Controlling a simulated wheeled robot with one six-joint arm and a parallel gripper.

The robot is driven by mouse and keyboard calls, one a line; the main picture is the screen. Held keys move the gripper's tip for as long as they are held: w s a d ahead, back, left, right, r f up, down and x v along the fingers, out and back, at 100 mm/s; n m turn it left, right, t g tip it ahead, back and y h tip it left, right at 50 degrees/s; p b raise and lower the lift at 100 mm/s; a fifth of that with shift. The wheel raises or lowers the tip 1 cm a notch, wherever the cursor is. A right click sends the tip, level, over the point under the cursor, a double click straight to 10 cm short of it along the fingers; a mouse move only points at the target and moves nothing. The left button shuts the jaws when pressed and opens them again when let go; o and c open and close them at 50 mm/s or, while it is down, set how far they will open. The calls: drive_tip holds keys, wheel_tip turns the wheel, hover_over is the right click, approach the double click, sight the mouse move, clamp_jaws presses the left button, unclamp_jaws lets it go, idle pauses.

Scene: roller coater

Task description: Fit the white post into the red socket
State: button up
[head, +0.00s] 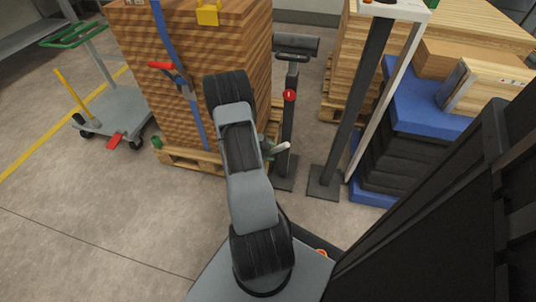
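My arm reaches away from me through the middle of the head view, and its links hide most of my gripper (270,147). A short pale piece (281,147), which may be the white post, sticks out to the right beside the gripper end. I cannot tell if the fingers are closed on it. A small round red part (290,95) sits on a dark upright stand behind the arm; whether it is the red socket is unclear. The pale piece is below this red part in the picture and appears apart from it.
A strapped stack of brown boards (150,100) on a pallet stands left of the arm. A cart (112,112) with a green handle is farther left. A dark post (352,110) and blue-and-black stacked crates (410,105) stand right. The front-left floor is clear.

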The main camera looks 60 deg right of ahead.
drive_tip(key=shift+c, duration=0.3)
clamp_jaws()
drive_tip(key=shift+r, duration=0.1)
